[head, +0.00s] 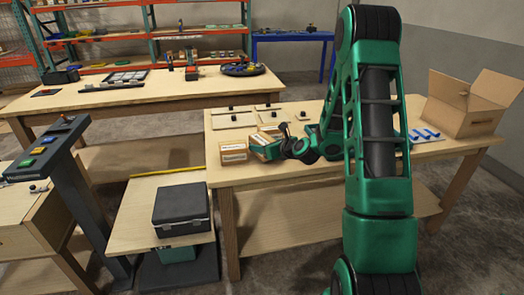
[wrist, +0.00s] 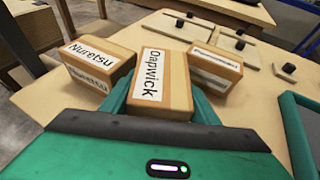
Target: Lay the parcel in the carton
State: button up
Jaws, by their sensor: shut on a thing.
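My gripper (wrist: 160,92) is shut on a brown parcel labelled "Dapwick" (wrist: 164,80), with one green finger on each side of it. I cannot tell whether this parcel is clear of the table. In the head view my gripper (head: 268,151) is low over the left part of the workbench, among the parcels. The carton (head: 468,122) stands open, flaps up, at the bench's right end, well away from my gripper. It is not in the wrist view, and its inside is mostly hidden.
A parcel labelled "Nuretsu" (wrist: 97,66) lies left of the held one; another parcel (wrist: 214,70) lies close on its right. Flat boards with black knobs (wrist: 236,42) lie behind. A tray with blue parts (head: 425,135) lies between my arm and the carton.

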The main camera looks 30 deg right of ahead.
jog(key=shift+f, duration=0.8)
jog(key=o, duration=1)
jog(key=shift+f, duration=0.15)
jog(key=shift+c, duration=0.2)
